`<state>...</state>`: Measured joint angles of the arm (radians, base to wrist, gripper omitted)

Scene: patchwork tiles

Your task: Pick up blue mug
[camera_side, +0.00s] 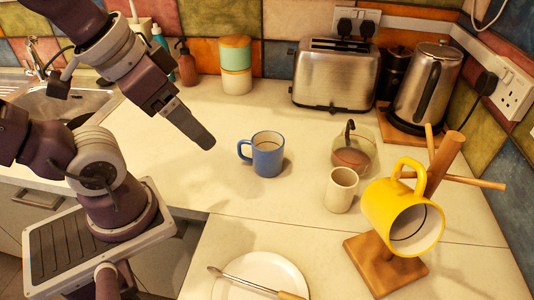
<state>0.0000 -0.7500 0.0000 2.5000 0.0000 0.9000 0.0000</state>
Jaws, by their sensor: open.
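The blue mug (268,158) stands upright on the pale worktop near the middle of the side view, its handle pointing left. My gripper (207,141) is up and to the left of the mug, apart from it, with its fingers pointing down and to the right. It is open and I see nothing held in it. The fingers overlap from this angle, so the gap between them does not show.
A cream cup (341,190) and a glass jug (353,150) stand right of the mug. A yellow mug (384,210) hangs on a wooden mug tree (388,266). A plate (285,271) lies in front. A toaster (335,76) and kettle (428,85) stand behind.

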